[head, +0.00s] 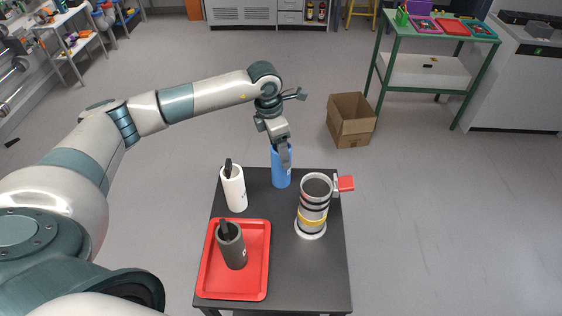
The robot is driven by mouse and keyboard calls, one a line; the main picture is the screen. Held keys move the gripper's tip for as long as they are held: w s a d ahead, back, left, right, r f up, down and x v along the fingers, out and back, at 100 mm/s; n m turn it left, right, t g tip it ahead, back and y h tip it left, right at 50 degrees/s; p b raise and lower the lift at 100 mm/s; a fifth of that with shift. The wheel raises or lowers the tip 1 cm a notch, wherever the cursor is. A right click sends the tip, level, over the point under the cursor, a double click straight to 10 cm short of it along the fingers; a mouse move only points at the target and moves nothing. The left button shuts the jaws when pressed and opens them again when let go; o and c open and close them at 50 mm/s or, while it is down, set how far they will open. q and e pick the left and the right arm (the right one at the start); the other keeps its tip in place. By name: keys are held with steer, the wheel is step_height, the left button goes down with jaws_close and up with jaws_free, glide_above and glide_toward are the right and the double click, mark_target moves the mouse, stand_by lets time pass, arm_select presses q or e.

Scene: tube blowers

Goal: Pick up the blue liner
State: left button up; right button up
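The blue liner (281,178) stands upright at the back of the dark table. My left gripper (285,158) is right at its top, coming down from above. One grey finger shows in front of the liner's upper part; the other finger is hidden. I cannot tell whether the gripper is shut on the liner or still apart from it. The top of the liner is mostly covered by the gripper. My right gripper is not in view.
On the dark table (285,278) stand a white liner (234,190), a grey liner (233,248) in a red tray (248,287), and a grey cylinder (314,200) with a yellow band and red side piece. A cardboard box (351,122) is on the floor behind.

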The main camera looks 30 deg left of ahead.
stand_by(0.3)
arm_select(q)
steer(key=f+p, duration=0.2)
steer(key=f, duration=0.1)
steer(key=w+f+p, duration=0.1)
steer(key=f, duration=0.1)
steer(key=shift+d, duration=0.35)
steer(key=c, duration=1.2)
steer(key=shift+o, duration=0.2)
steer(key=shift+r, duration=0.1)
